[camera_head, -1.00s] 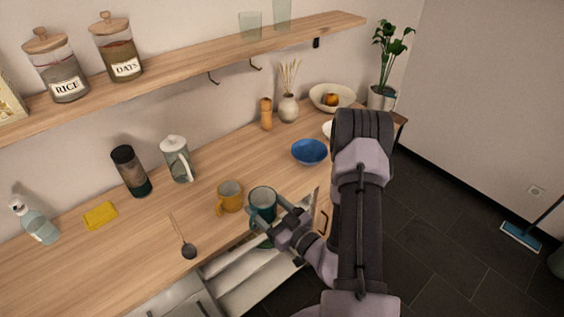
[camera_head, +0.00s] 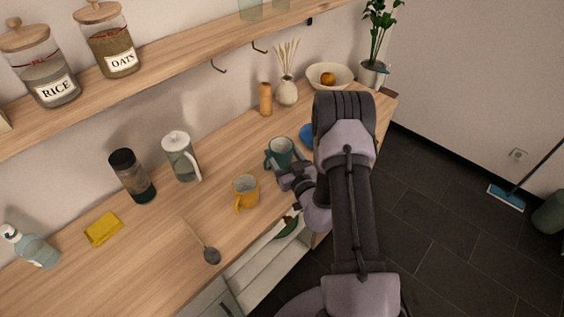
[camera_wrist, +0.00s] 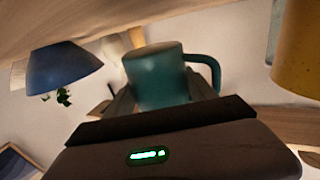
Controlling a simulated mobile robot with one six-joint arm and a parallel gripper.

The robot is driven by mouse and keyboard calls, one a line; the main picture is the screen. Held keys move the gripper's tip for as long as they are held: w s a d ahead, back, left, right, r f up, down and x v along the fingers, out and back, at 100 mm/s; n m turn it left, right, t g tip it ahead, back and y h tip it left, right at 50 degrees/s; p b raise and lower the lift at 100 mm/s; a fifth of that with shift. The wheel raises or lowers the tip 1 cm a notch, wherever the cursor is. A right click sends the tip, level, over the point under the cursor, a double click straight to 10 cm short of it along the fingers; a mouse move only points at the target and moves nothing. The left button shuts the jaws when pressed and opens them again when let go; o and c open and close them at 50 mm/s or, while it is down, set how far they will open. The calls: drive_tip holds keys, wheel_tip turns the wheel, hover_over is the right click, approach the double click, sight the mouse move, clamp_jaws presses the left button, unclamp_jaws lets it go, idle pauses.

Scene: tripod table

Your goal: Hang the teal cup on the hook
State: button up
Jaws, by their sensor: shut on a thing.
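The teal cup (camera_head: 280,153) is held upright in my gripper (camera_head: 290,174), over the counter. It also shows in the wrist view (camera_wrist: 155,75), between the two fingers, with its handle out to the right in that picture. In the head view the handle points to the left. My gripper is shut on the cup's body. Two dark hooks hang under the wall shelf, a left hook (camera_head: 218,67) and a right hook (camera_head: 259,47). Both look empty. The cup is below and in front of them, apart from both.
A mustard mug (camera_head: 246,191) stands left of the cup. A blue bowl (camera_head: 306,134) is partly hidden behind my arm. A pepper mill (camera_head: 265,99) and reed vase (camera_head: 287,91) stand below the shelf (camera_head: 190,64). A glass pitcher (camera_head: 181,157) stands further left. An open drawer (camera_head: 265,262) is below the counter.

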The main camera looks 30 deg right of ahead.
sight(285, 167)
wheel_tip(285, 167, down, 4)
drive_tip(key=shift+w+r+b, duration=0.1)
drive_tip(key=shift+b, duration=1.05)
drive_tip(key=shift+r, duration=0.2)
drive_tip(key=shift+f, duration=0.1)
drive_tip(key=o, duration=1.6)
drive_tip(key=shift+f, duration=0.1)
drive_tip(key=shift+o, duration=0.2)
